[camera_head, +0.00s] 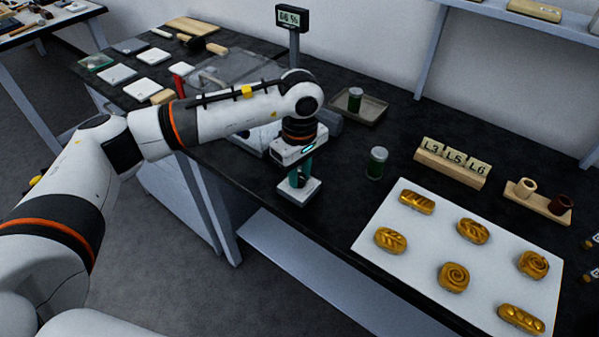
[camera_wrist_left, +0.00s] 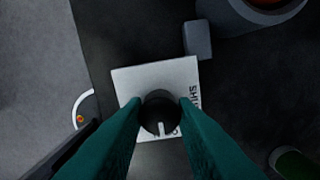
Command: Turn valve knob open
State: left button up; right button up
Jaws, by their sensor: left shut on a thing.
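The valve knob (camera_wrist_left: 159,113) is round and black with a pale pointer mark toward the bottom of the left wrist view. It sits on a white square plate (camera_wrist_left: 135,82) with partly covered dark lettering. The plate (camera_head: 313,187) also shows at the table's front edge in the head view. My left gripper (camera_head: 300,178) points straight down over the plate, its teal fingers shut on the knob from both sides. In the left wrist view its fingertips (camera_wrist_left: 160,108) touch the knob's left and right sides. My right gripper is in neither view.
A green can (camera_head: 376,163) stands right of the plate, and another sits in a metal tray (camera_head: 372,110) behind. A white board (camera_head: 400,240) with several golden pastries lies at right. Letter blocks (camera_head: 452,158) stand behind it. A scale display (camera_head: 292,18) rises at the back.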

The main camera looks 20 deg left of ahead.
aim_at(299, 176)
pick_arm(q)
jog(key=o, duration=1)
jog(key=shift+r, duration=0.1)
notch_tip(299, 176, up, 12)
jog(key=b, duration=0.1)
jog(key=shift+f, duration=0.2)
